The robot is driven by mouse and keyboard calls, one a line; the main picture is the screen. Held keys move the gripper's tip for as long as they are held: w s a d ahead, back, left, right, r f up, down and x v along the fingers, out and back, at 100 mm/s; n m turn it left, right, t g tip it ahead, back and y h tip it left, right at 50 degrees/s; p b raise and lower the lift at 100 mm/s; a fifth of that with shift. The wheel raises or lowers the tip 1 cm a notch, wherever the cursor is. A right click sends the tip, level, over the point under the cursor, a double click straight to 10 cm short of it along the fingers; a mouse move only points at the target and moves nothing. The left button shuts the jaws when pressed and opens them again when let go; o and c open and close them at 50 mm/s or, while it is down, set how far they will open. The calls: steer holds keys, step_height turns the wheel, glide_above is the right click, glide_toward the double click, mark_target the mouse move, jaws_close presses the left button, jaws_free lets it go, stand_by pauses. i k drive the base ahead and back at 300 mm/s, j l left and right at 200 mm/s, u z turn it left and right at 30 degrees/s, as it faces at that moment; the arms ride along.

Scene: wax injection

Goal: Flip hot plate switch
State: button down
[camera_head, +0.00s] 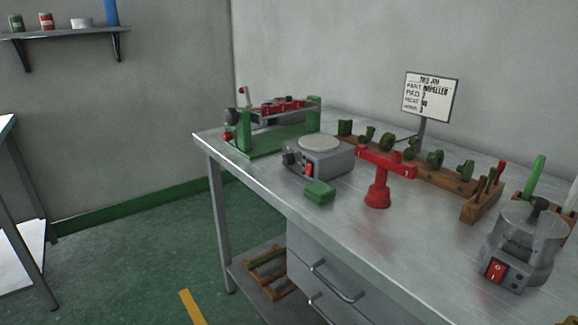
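The hot plate (333,163) is a grey box with a pale round plate on top. It stands on the metal workbench (345,225), towards the back left. A red switch (309,170) and a dark knob (291,158) are on its front. The switch is too small to tell which way it is set. My gripper is not in this view.
A green block (320,191) lies just in front of the hot plate, and a red stand (377,185) is to its right. A green machine (262,140) stands behind left. A grey pot (525,240) with its own red switch (495,270) is at the right.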

mark_target(308, 169)
steer(key=i+j, duration=0.15)
steer(key=j, duration=0.15)
steer(key=i+j+z, duration=0.1)
steer(key=j, duration=0.25)
steer(key=i+j, duration=0.4)
steer(key=j, duration=0.25)
steer(key=i+j+z, duration=0.1)
steer(key=j, duration=0.25)
steer(key=i+j, duration=0.25)
steer(key=j+z, duration=0.05)
steer(key=j, duration=0.05)
